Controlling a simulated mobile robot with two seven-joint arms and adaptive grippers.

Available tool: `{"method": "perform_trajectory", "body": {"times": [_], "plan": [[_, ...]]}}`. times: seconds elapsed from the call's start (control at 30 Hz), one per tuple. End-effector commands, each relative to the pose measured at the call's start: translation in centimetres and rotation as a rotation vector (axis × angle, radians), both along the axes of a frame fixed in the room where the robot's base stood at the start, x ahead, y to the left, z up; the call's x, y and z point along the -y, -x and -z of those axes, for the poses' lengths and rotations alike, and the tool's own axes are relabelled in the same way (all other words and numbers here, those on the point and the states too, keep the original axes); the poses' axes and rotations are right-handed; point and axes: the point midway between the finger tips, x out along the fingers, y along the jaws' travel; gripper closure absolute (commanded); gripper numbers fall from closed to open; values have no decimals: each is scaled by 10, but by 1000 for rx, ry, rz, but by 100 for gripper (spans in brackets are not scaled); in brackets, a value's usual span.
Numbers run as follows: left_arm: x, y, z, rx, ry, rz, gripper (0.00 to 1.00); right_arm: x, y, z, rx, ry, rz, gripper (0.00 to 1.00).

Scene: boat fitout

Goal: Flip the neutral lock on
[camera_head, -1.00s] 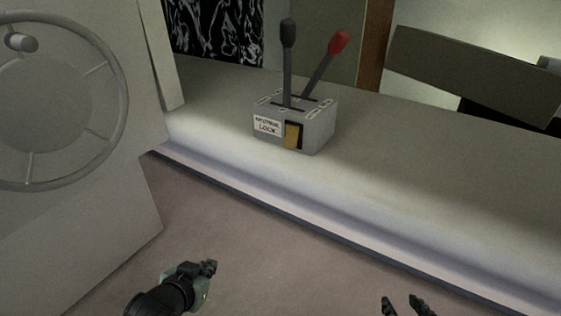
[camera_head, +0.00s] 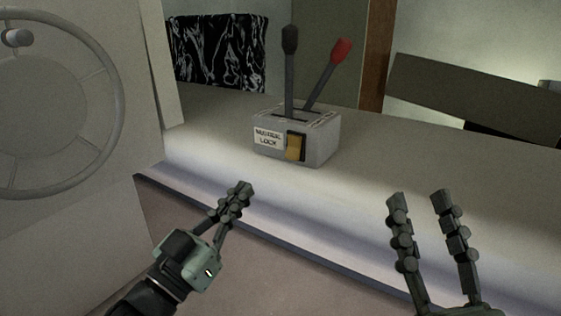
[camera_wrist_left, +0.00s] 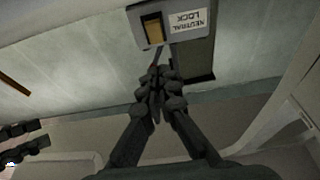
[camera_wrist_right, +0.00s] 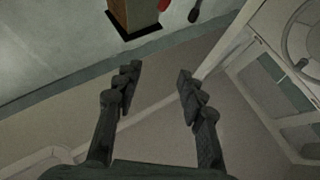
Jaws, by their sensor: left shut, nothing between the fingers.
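The neutral lock is a yellow rocker switch (camera_head: 295,146) in a black frame on the front of a grey control box (camera_head: 322,147), beside a white "NEUTRAL LOCK" label (camera_head: 267,138). The switch also shows at the top of the left wrist view (camera_wrist_left: 153,29). My left gripper (camera_head: 243,190) is shut and empty, below and to the left of the box, apart from the switch. Its fingertips (camera_wrist_left: 160,75) point toward the box in the left wrist view. My right gripper (camera_head: 419,197) is open and empty, to the right of and below the box.
A black-knobbed lever (camera_head: 289,70) and a red-knobbed lever (camera_head: 327,73) rise from the box top. A steering wheel (camera_head: 119,110) stands at the left. The pale ledge (camera_head: 420,180) is clear right of the box. A dark slanted panel (camera_head: 470,95) is behind.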

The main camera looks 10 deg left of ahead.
Motion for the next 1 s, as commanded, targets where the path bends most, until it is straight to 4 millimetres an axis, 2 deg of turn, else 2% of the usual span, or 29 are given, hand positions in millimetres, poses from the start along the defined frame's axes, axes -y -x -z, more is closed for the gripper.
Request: {"method": "perform_trajectory", "body": {"times": [0.17, 0.6, 0.67, 0.8, 1.0], "plan": [[5, -14, -6, 4, 1, 1, 100, 0, -1, 1, -4, 1, 0, 60], [33, -92, -33, 3, -1, -1, 100, 0, -1, 2, -7, 2, 1, 60], [36, -100, -22, -2, 0, -2, 100, 1, 2, 1, 22, -7, 3, 60], [41, -115, -15, -1, 0, -1, 100, 5, 7, -9, 90, -28, 7, 60], [44, -123, -11, -2, 0, -1, 100, 7, 10, -13, 120, -38, 10, 60]]}}
